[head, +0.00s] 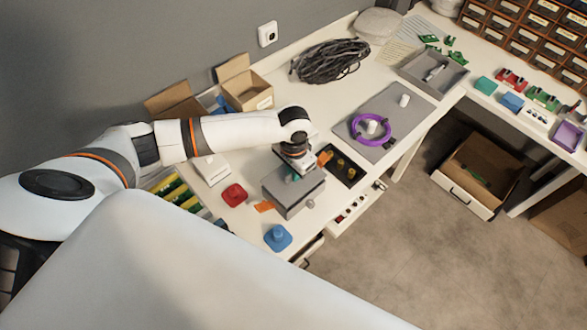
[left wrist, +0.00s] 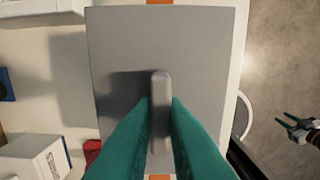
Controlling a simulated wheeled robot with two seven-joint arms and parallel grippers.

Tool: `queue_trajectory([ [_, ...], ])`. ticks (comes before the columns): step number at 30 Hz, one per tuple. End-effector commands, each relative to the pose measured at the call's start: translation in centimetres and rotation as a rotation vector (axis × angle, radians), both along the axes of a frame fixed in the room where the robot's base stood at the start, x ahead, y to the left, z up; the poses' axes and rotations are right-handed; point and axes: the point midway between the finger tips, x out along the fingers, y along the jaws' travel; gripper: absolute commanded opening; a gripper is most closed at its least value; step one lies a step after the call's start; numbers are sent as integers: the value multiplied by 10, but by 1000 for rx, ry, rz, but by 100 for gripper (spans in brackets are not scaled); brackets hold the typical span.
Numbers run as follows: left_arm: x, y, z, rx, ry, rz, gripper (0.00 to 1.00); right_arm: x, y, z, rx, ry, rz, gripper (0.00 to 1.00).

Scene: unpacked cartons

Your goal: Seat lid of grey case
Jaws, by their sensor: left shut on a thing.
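The grey case (head: 289,205) stands on the white table in the head view, with orange latches, one (head: 264,207) at the near left and one (head: 325,158) at the far right. Its flat grey lid (left wrist: 118,40) fills the middle of the left wrist view and lies over the case. My left gripper (head: 291,176) is above it, its teal fingers (left wrist: 160,112) shut on the lid's upright grey handle (left wrist: 161,85). The arm hides part of the lid, and I cannot tell whether its rim sits flush. My right gripper (left wrist: 296,122) shows small in the left wrist view, teal tips apart and empty.
A red knobbed piece (head: 234,195), a blue one (head: 278,237) and a white box (head: 211,169) stand close by the case. A black tray (head: 348,178) lies to its right. A grey mat with a purple ring (head: 356,137) lies farther right. Cardboard boxes (head: 247,92) stand behind.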

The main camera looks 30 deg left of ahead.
Motion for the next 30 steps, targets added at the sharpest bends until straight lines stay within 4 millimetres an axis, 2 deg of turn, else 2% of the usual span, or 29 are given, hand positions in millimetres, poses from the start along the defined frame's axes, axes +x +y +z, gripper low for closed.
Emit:
queue_trajectory([
  [17,0,0,0,0,0,0,0,1,-2,4,-2,-1,0,36],
  [30,0,0,-12,0,-1,-1,0,1,-1,-1,-2,-1,0,36],
])
